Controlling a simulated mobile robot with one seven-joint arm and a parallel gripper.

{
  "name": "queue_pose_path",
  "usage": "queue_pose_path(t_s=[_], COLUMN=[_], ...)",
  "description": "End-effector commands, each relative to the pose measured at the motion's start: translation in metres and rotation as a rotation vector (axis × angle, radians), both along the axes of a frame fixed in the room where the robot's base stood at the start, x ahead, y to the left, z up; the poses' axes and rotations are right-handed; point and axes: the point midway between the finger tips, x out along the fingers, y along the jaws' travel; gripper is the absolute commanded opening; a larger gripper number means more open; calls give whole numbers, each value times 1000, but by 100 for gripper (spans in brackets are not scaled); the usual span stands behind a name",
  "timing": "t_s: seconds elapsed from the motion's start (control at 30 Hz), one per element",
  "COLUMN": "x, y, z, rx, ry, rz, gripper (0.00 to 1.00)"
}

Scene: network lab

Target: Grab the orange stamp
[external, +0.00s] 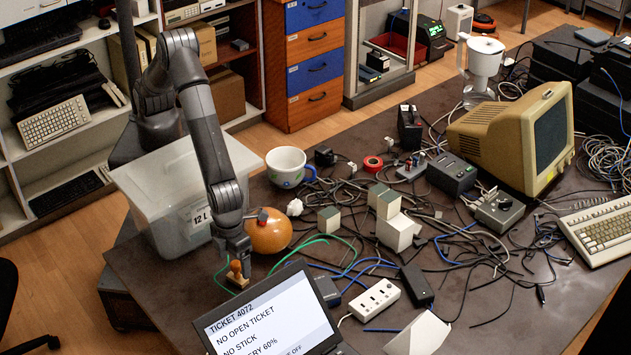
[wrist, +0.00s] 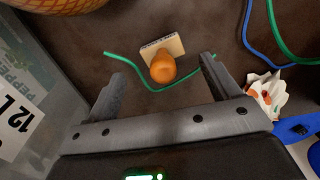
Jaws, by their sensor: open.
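The orange stamp (external: 237,272) stands on the dark table, left of the laptop in the external view. In the wrist view the stamp (wrist: 163,68) shows a rounded orange handle over a pale rectangular base. My gripper (external: 236,256) is right above or around the stamp in the external view. In the wrist view my gripper (wrist: 162,70) has its two fingers apart, one on each side of the stamp, with visible gaps and nothing held. A green cable (wrist: 130,72) runs on the table beside the stamp, between the fingers.
A laptop (external: 268,318) stands close on the right of the stamp. An orange round object (external: 269,234) is just behind it. A clear plastic bin (external: 172,190) stands at the left. Several cables, a power strip (external: 375,300) and pale blocks (external: 397,230) crowd the table's middle.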

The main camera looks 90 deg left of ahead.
Motion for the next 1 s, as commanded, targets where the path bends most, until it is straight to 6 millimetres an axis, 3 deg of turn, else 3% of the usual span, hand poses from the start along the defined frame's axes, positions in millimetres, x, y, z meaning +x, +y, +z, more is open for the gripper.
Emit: queue_pose_path(t_s=[0.33,0.6,1.0], x=[3,4,4], y=[-1,-2,-2], z=[-45,-50,-50], rx=[3,-1,0], ry=[2,-1,0], rz=[0,1,1], gripper=[81,81,49])
